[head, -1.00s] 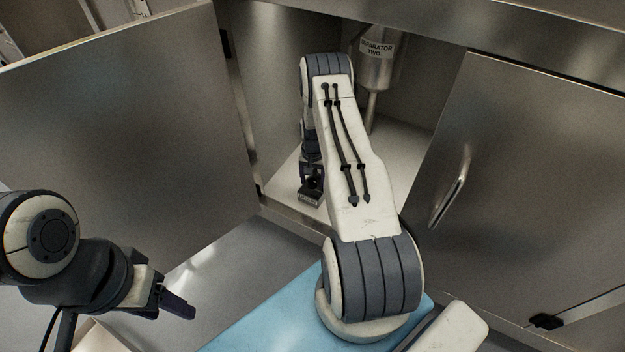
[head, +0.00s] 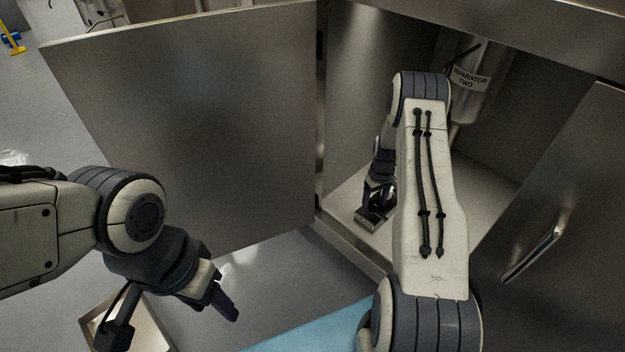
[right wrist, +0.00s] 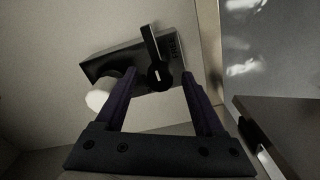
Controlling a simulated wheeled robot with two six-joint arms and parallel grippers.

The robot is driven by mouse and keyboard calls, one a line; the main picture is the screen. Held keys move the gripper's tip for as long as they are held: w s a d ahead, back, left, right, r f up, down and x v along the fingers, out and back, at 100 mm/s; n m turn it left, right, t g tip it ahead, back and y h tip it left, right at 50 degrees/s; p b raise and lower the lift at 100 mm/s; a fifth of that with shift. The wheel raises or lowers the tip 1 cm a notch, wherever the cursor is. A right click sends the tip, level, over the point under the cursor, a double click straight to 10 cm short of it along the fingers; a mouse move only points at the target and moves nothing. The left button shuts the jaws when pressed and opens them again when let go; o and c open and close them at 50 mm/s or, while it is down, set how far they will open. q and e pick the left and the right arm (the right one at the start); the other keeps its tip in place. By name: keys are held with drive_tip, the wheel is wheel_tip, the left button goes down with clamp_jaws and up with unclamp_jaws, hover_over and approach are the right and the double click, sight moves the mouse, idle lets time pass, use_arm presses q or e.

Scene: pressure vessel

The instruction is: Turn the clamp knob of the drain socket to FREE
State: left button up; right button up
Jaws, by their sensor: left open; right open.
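My left gripper (head: 228,307) is open and empty outside the cabinet.
The left cabinet door (head: 200,130) and right door (head: 560,220) stand open. A vessel labelled SEPARATOR TWO (head: 468,85) hangs behind my right arm. A white round part (right wrist: 98,98) is beside the block. A light open box (head: 150,325) is at lower left.

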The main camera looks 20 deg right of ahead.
sight(372, 204)
use_arm(q)
wheel_tip(372, 204, down, 7)
drive_tip(key=b, duration=0.7)
use_arm(e)
drive_tip(key=n, duration=0.7)
drive_tip(key=shift+f, duration=0.3)
wheel_tip(372, 204, up, 12)
drive_tip(key=p, duration=0.6)
use_arm(q)
wheel_tip(372, 204, up, 6)
drive_tip(key=p, duration=0.1)
use_arm(e)
drive_tip(key=s+a+r, duration=0.1)
drive_tip(key=a+r, duration=0.4)
drive_tip(key=a, duration=0.6)
drive_tip(key=s+a+r, duration=0.1)
drive_tip(key=a+r, duration=0.5)
drive_tip(key=a, duration=0.5)
drive_tip(key=shift+r, duration=0.25)
